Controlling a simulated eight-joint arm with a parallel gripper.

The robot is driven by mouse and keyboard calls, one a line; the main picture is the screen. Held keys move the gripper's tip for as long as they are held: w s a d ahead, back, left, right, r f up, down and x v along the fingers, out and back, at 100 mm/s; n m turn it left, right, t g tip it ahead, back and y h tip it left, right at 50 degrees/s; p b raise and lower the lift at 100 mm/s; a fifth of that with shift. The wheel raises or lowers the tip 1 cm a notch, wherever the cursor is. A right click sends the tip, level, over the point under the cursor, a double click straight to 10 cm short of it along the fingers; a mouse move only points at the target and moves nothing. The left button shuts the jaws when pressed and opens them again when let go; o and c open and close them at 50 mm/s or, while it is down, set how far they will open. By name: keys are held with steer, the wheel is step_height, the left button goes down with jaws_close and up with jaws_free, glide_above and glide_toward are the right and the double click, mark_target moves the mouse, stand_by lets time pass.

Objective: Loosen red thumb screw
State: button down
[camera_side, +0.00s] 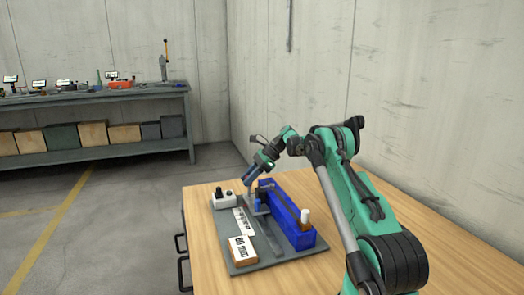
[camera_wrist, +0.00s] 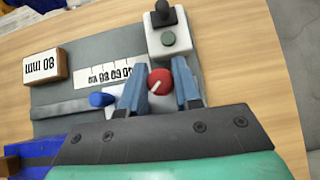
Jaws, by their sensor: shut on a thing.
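The red thumb screw (camera_wrist: 160,81) is a round red knob with a pale line across it, in the wrist view between my fingers. My gripper (camera_wrist: 158,84) is shut on it, with a blue-grey finger on either side. In the side view my gripper (camera_side: 249,187) reaches down over the far end of the blue rail of the jack fixture; the red knob cannot be made out there.
A grey board (camera_side: 268,252) on the wooden table (camera_side: 205,190) carries a long blue block (camera_side: 287,218), a white scale strip (camera_wrist: 108,74), a block marked 80 mm (camera_wrist: 45,66) and a white box with a black joystick-like knob (camera_wrist: 168,38). A blue-tipped lever (camera_wrist: 100,99) lies left of the fingers.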

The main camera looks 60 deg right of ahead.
steer(key=shift+n+g+y, duration=0.6)
steer(key=shift+n+g, duration=0.1)
steer(key=shift+n, duration=0.4)
steer(key=c, duration=0.6)
jaws_free()
